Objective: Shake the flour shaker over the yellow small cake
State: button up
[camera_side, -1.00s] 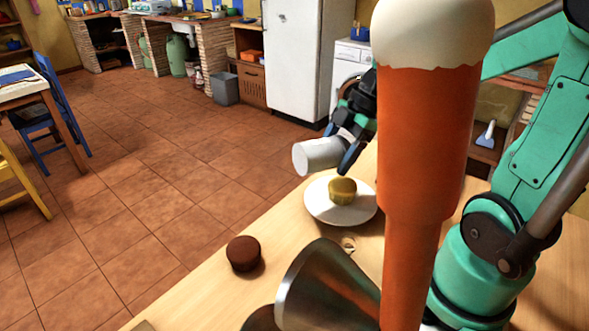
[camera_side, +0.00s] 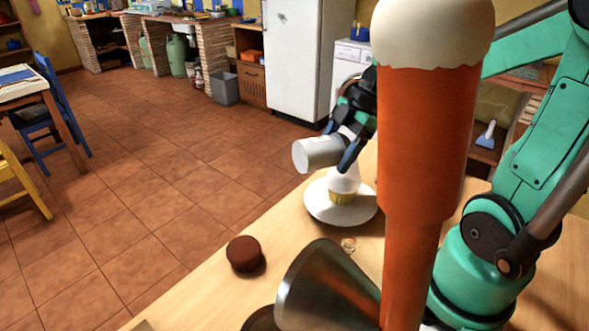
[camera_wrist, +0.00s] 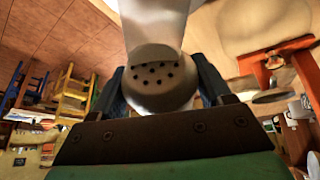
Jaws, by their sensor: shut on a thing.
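The flour shaker (camera_side: 318,153) is a pale grey cylinder, lying nearly on its side in the air in the side view. My gripper (camera_side: 349,150) is shut on it, with dark blue fingers. In the wrist view the shaker's perforated end (camera_wrist: 155,75) sits between the fingers. The yellow small cake (camera_side: 341,198) stands on a white plate (camera_side: 318,210), just below my gripper. A white, cone-shaped patch of flour (camera_side: 345,180) covers the cake's top and reaches up toward the gripper; I cannot tell how much is falling and how much lies on it.
A tall orange and cream pillar-like object (camera_side: 425,140) stands close to the side camera and hides part of the counter. A dark brown cake (camera_side: 244,253) and a metal cone-shaped thing (camera_side: 325,290) are on the wooden counter (camera_side: 200,290). The counter's left edge drops to a tiled floor.

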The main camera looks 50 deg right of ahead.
notch_tip(320, 180, up, 2)
jog(key=shift+r, duration=0.2)
notch_tip(320, 180, down, 3)
jog(key=shift+r, duration=1.55)
jog(key=shift+f, duration=1.45)
